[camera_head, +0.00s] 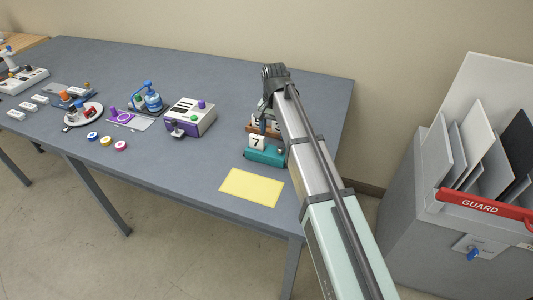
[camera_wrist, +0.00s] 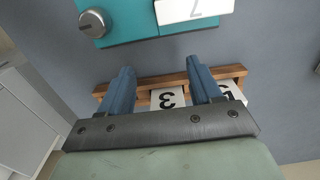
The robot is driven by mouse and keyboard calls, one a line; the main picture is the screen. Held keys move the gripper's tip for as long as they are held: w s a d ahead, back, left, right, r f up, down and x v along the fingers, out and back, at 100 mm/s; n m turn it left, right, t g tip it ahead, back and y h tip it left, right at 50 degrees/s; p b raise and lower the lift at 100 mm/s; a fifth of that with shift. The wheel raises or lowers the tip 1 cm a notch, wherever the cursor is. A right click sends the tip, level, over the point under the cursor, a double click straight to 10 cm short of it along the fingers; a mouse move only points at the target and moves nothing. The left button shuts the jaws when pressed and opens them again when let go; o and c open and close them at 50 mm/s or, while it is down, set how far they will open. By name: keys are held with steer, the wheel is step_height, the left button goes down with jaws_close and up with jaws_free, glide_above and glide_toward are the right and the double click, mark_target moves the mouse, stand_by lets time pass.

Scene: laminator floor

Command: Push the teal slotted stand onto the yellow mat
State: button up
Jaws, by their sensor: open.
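The teal slotted stand (camera_head: 266,158) is upright on the grey table, holding a white card marked 7 (camera_head: 257,143). It also shows at the top of the wrist view (camera_wrist: 130,28), with a grey knob. The yellow mat (camera_head: 252,188) lies flat on the near side of the stand, which is off it with a narrow strip of table between. My gripper (camera_wrist: 160,70) is open and empty, pointing down over the wooden stand behind the teal one. Its fingertips are apart from the teal stand in the wrist view. My arm partly hides the area in the head view.
The wooden stand (camera_wrist: 222,72) with number cards is just behind the teal stand, under my fingers. A white-and-purple device (camera_head: 190,117) stands to the left, with coloured discs (camera_head: 106,141) farther left. The table's front edge is close beyond the mat. A grey bin (camera_head: 425,205) stands right.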

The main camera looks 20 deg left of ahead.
mark_target(265, 152)
steer(key=shift+f, duration=2.55)
stand_by(0.6)
steer(key=shift+r, duration=0.7)
stand_by(0.5)
steer(key=shift+s, duration=0.1)
steer(key=shift+s, duration=1.2)
steer(key=shift+s, duration=0.2)
steer(key=shift+s, duration=1.05)
steer(key=shift+s, duration=0.2)
steer(key=shift+s, duration=1.05)
